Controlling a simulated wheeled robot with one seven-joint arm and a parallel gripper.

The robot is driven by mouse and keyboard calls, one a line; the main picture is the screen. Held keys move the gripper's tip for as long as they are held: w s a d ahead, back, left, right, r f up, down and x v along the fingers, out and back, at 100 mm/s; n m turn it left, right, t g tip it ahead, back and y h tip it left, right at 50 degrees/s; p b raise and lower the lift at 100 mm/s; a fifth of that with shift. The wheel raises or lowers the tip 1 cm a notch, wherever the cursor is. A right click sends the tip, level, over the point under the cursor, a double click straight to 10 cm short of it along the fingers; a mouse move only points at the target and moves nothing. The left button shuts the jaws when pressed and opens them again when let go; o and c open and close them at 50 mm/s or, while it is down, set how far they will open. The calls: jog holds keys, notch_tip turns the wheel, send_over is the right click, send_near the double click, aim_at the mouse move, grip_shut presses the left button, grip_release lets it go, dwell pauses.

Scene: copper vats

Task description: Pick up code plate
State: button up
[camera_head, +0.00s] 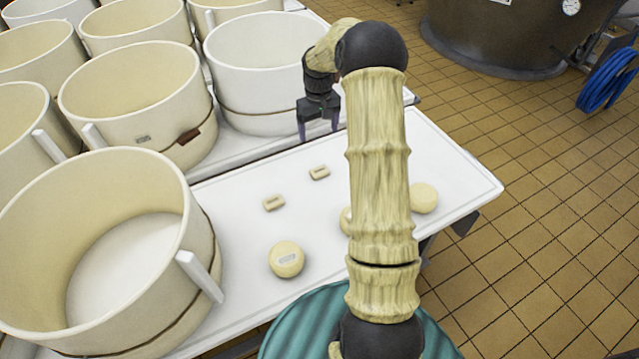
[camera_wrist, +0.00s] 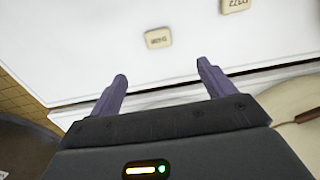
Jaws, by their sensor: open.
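Two small cream code plates lie flat on the white table. One (camera_head: 319,172) is nearer my gripper; the other (camera_head: 274,202) is farther off, toward the lower left. In the wrist view the nearer plate (camera_wrist: 158,39) lies beyond and roughly between the fingertips, with dark marks I cannot read. The other plate (camera_wrist: 235,5) is cut by the top edge. My gripper (camera_head: 318,132) is open and empty, pointing down near the table's back edge, apart from both plates. It also shows in the wrist view (camera_wrist: 162,71).
A round cream cheese with a label (camera_head: 286,259) and another round one (camera_head: 424,197) lie on the white table (camera_head: 240,240). A third is partly hidden by my arm. Large cream tubs (camera_head: 140,105) crowd the left and back. Tiled floor lies right.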

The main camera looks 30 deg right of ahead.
jog(key=shift+w+d+f, duration=0.1)
jog(key=shift+d, duration=0.05)
jog(key=b, duration=0.2)
send_over(320, 171)
notch_tip(320, 171, down, 12)
jog(key=shift+f, duration=0.15)
dwell(0.3)
jog(key=shift+f+b, duration=0.65)
jog(key=shift+f, duration=1.95)
